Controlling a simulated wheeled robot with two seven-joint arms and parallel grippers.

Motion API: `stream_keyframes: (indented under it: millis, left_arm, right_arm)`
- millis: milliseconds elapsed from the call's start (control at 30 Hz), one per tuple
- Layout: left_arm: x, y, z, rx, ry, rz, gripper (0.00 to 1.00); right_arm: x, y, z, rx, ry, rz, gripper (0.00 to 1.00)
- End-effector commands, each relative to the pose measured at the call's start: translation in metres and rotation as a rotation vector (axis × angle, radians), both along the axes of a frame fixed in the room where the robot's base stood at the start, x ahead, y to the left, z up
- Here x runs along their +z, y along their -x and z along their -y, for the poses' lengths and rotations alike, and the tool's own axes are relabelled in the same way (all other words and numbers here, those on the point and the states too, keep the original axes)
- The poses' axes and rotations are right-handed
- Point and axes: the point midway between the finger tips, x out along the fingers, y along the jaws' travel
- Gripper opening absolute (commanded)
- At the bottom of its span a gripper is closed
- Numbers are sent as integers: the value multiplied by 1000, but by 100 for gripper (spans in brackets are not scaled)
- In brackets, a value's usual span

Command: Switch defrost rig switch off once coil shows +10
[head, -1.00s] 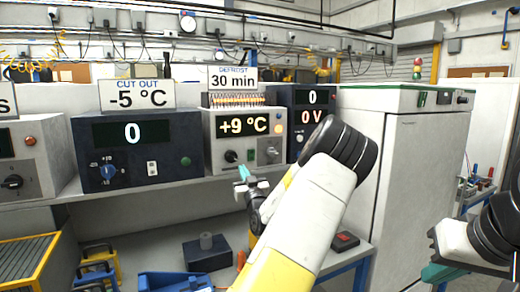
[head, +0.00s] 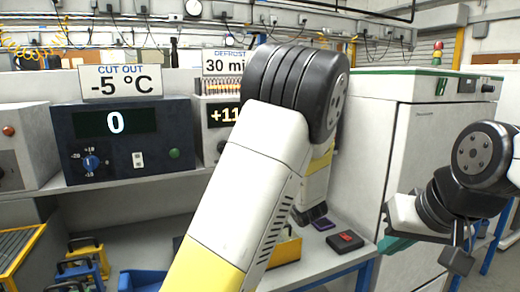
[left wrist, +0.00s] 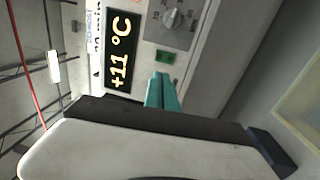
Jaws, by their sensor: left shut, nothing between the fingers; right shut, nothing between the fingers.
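The defrost rig (head: 215,135) stands on the shelf under a "30 min" sign (head: 220,62). Its display, partly covered by my left arm in the head view, reads +11 °C in the left wrist view (left wrist: 122,50). A small green switch (left wrist: 166,57) sits on its panel beside a grey knob (left wrist: 173,18); I cannot tell the switch's position. My left gripper (left wrist: 162,90) is shut and empty, its teal fingertips just short of the switch; contact is unclear. The head view hides it behind my arm. My right gripper (head: 393,244) is shut and empty at the right, away from the rig.
A dark blue cut-out box (head: 125,140) showing 0 under a "-5 °C" sign (head: 120,80) stands left of the rig. A large grey cabinet (head: 375,130) stands to the right. A red-topped black box (head: 345,241) and a yellow bin (head: 287,250) lie on the bench below.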

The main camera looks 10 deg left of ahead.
Motion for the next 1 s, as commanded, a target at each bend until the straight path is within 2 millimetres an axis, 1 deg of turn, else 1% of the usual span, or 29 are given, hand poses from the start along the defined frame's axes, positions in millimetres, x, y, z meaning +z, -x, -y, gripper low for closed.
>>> stream_keyframes:
  millis: [133, 233, 500, 700, 833, 1000]
  left_arm:
    - [1, -8, -6, 3, -2, 1, 0]
    - [3, -20, -14, 3, -3, 2, 0]
    - [10, -67, -47, 3, -5, 0, 0]
    - [14, -97, -66, 2, -4, 0, 0]
    - [16, -109, -74, 1, -3, 0, 0]
    - [17, -115, -78, 0, -3, -1, 0]
  right_arm:
    - [0, 0, 0, 0, 0, 0, 0]
    - [0, 0, 0, 0, 0, 0, 0]
    - [0, 0, 0, 0, 0, 0, 0]
    - [0, 0, 0, 0, 0, 0, 0]
    - [0, 0, 0, 0, 0, 0, 0]
    - [0, 0, 0, 0, 0, 0, 0]
